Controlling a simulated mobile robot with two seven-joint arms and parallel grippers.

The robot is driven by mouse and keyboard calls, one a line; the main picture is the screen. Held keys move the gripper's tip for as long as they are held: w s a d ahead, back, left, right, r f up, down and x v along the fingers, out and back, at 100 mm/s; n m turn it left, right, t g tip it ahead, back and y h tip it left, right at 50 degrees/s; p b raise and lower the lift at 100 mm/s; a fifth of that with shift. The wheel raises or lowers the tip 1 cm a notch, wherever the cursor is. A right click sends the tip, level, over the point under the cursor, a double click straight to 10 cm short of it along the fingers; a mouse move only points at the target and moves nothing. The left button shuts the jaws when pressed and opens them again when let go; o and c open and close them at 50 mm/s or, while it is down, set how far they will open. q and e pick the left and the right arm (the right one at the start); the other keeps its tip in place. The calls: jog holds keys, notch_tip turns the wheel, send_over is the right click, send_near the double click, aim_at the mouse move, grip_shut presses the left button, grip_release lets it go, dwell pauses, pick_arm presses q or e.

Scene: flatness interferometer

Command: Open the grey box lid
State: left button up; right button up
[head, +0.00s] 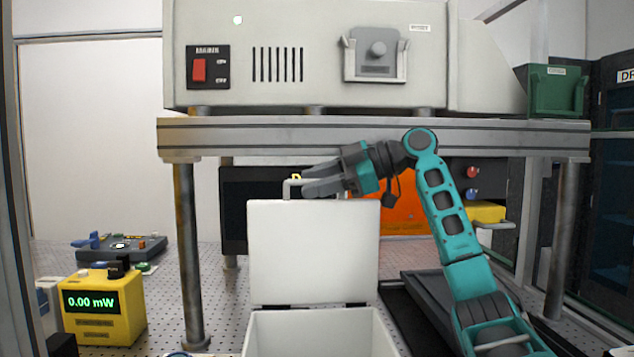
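The grey box (320,335) stands at the bottom middle, its front cut off by the picture's edge. Its pale lid (314,250) stands upright at the back of the box, so the box is open at the top. A pale handle (290,183) rises from the lid's top edge. My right gripper (312,179) is at this handle, its fingers pointing left with one above the other. The fingers cover much of the handle, and I cannot tell whether they clamp it or stand apart around it. My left gripper is out of view.
A bench shelf (370,137) carrying a large instrument spans above the arm, with a post (187,260) left of the box. A yellow power meter (103,306) reads 0.00 mW at the left. A dark tray (420,310) lies right of the box.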

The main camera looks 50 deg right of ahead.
jog(key=shift+s+d+f, duration=0.15)
jog(key=shift+s, duration=0.05)
jog(key=b+v, duration=0.1)
jog(key=v, duration=1.1)
jog(key=shift+s+r+b, duration=0.2)
jog(key=shift+r+b, duration=0.1)
jog(key=shift+r, duration=0.05)
